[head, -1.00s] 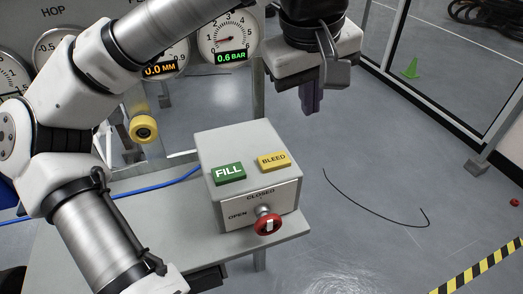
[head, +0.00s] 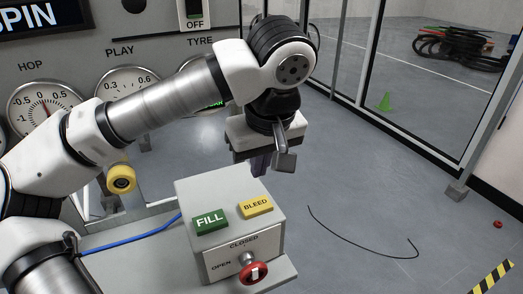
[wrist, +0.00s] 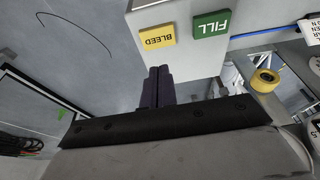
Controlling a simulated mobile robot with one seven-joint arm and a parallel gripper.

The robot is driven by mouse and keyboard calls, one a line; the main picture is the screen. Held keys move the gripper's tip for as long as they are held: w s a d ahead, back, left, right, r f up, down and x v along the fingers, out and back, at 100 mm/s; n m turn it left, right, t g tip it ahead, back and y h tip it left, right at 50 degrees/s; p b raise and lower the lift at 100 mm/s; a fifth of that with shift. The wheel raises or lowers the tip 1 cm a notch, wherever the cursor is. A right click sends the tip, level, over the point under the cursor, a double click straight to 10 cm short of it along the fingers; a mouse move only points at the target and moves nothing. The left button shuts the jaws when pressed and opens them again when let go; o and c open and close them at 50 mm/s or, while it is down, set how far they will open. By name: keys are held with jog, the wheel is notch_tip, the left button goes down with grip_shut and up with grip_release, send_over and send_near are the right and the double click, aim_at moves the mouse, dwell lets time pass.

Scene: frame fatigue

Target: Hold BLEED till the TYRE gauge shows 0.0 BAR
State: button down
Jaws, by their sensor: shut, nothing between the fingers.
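The yellow BLEED button (head: 256,206) sits on the top of a grey control box (head: 232,190), right of the green FILL button (head: 209,221). My gripper (head: 260,166) is shut and empty. It hangs above and behind the box's far edge, apart from BLEED. In the wrist view the dark fingers (wrist: 157,84) point toward the box, with BLEED (wrist: 157,37) just beyond their tips and FILL (wrist: 211,25) beside it. The TYRE gauge (head: 190,73) is mostly hidden behind my arm. Only a sliver of its green readout shows, and I cannot read it.
A blue hose (head: 130,243) runs left of the box. A yellow roller (head: 121,178) stands left. A black cable (head: 350,243) lies on the open floor at right.

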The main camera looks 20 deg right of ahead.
aim_at(257, 207)
jog(key=x, duration=0.2)
jog(key=p+x, duration=0.1)
jog(key=x, duration=0.2)
jog(key=s+x, duration=0.1)
jog(key=x, duration=0.2)
jog(key=shift+f+p, duration=0.3)
jog(key=shift+f, duration=0.2)
jog(key=shift+f, duration=0.1)
jog(key=f+b, duration=0.1)
jog(key=b, duration=0.2)
jog(key=shift+f, duration=0.25)
jog(key=shift+s+f, duration=0.1)
jog(key=shift+s, duration=0.05)
jog(key=shift+f, duration=0.1)
dwell(5.8)
